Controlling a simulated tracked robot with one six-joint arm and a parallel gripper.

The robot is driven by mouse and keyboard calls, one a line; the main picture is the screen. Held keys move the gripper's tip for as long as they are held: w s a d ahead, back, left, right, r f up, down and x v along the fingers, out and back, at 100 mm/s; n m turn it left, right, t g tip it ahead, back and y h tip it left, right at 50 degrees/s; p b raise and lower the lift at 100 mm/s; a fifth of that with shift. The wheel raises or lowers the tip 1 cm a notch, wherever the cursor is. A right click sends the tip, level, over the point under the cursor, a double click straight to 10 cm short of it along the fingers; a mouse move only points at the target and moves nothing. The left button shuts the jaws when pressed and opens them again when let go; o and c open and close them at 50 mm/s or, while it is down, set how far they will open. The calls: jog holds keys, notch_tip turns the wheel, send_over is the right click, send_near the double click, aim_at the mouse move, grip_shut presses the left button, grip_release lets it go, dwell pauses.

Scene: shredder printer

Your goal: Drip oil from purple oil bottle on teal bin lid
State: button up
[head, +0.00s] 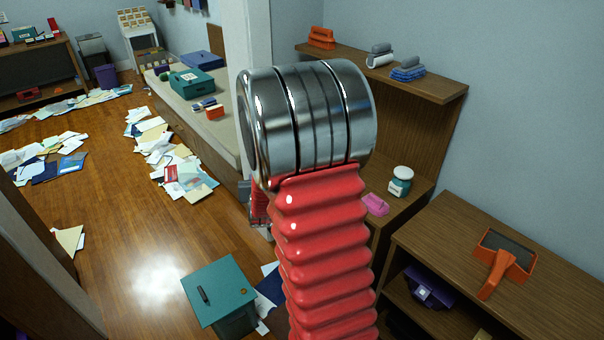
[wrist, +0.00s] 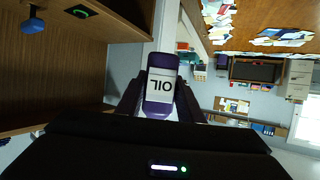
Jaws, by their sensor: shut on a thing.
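My gripper (wrist: 159,98) is shut on the purple oil bottle (wrist: 160,107), with one dark finger on each side of it. The bottle's white label reads OIL upside down in the wrist view, where the room also appears upside down. The teal bin lid (head: 228,277) is in the head view at lower centre, on a bin standing on the floor. A small dark slot or handle lies on the lid. My red and chrome arm stands to the right of the bin and hides the bottle in the head view. I cannot make out the bin in the wrist view.
A wooden shelf unit (head: 450,235) with an orange tool (head: 503,262) stands at right. A desk with a white jar (head: 400,181) and pink block (head: 375,204) is behind my arm. Papers (head: 165,145) litter the floor. Open wooden floor lies left of the bin.

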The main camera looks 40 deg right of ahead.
jog(key=w+a+r+n+t+y, duration=0.1)
jog(key=w+a+n+y, duration=0.1)
jog(key=a, duration=1.3)
jog(key=w+a+r+n+t+y, duration=0.1)
jog(key=w+a+n+y, duration=0.2)
jog(key=a, duration=1.2)
jog(key=n+y, duration=0.2)
jog(key=shift+w+a+y, duration=0.15)
jog(key=shift+a+y, duration=0.05)
jog(key=shift+y, duration=0.2)
